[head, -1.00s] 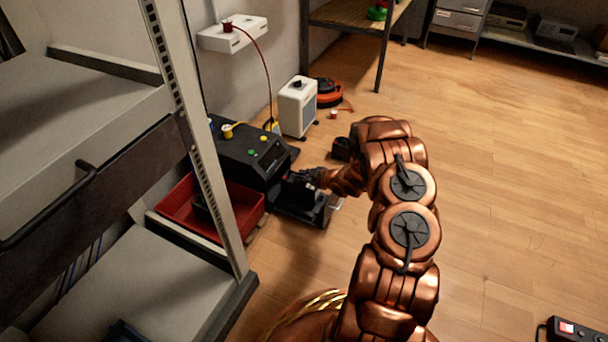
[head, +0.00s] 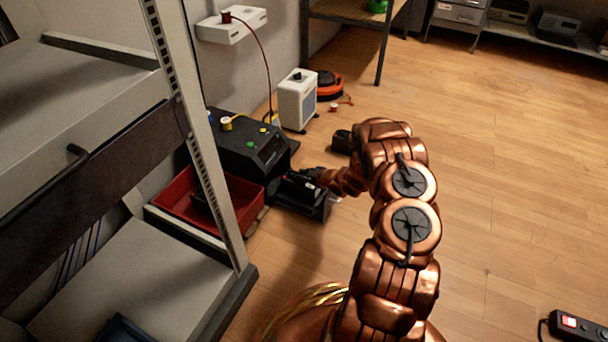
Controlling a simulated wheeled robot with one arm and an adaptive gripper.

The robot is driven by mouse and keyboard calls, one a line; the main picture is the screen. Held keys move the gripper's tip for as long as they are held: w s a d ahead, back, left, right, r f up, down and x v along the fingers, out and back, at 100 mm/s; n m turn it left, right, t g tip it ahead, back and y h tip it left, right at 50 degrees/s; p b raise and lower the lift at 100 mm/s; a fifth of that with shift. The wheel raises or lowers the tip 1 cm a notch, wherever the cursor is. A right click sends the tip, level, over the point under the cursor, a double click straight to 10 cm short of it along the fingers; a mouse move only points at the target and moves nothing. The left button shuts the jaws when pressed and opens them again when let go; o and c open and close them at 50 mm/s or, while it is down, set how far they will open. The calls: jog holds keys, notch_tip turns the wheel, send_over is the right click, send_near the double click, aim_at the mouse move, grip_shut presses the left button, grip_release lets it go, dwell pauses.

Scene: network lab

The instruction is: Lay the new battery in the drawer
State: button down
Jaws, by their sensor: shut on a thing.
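My gripper (head: 315,176) is at the open drawer (head: 318,213) of the black machine (head: 236,140), low on the floor. It is shut on a dark block, the new battery (head: 297,184), which is at the drawer's opening. Whether the battery touches the drawer's bottom cannot be told. The fingers are small, dark and partly hidden by the battery and my wrist.
A red tray (head: 178,210) with a dark block (head: 202,199) in it stands left of the drawer, partly behind a rack post (head: 200,130). A black block (head: 342,141) and a white unit (head: 297,100) stand behind. The floor at right is clear apart from a power strip (head: 580,328).

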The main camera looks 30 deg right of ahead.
jog(key=shift+s+a, duration=0.15)
dwell(0.6)
jog(key=c, duration=1.1)
grip_release()
jog(key=shift+c, duration=0.2)
notch_tip(320, 180, up, 10)
